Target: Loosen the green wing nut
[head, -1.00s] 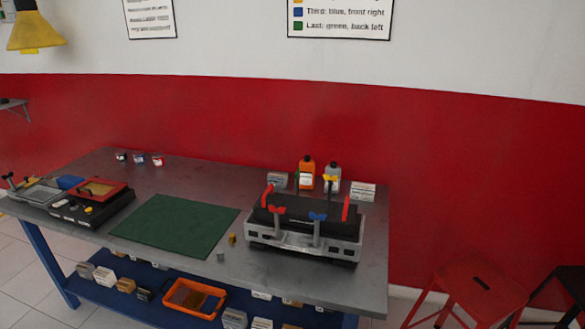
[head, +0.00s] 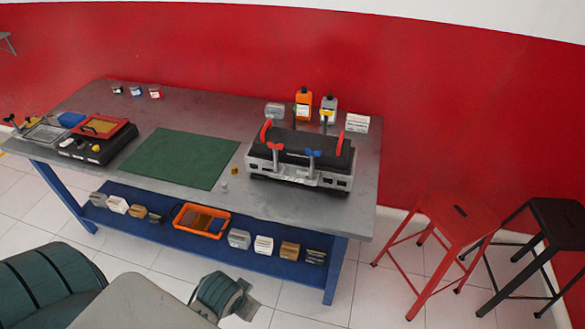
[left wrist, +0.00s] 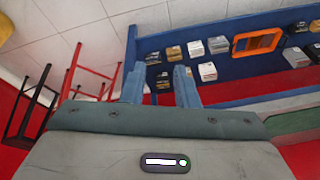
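The engine trainer (head: 300,180) stands on the right part of the bench. Its red wing nut (head: 276,146) is at front left, its blue one (head: 313,153) at front right and its yellow one (head: 327,113) at back right. At back left, a small dark post (head: 294,112) shows behind the black cover; I cannot clearly make out a green wing nut on it. My left gripper (head: 249,297) is low in front of the bench, well away from the trainer. The left wrist view shows its fingers (left wrist: 160,75) apart and empty. My right gripper is out of view.
Orange (head: 303,104) and grey (head: 328,108) bottles stand behind the trainer. A green mat (head: 180,158) lies to its left. The lower shelf holds an orange tray (head: 202,219) and several small boxes. Red (head: 460,220) and black (head: 562,225) stools stand at right.

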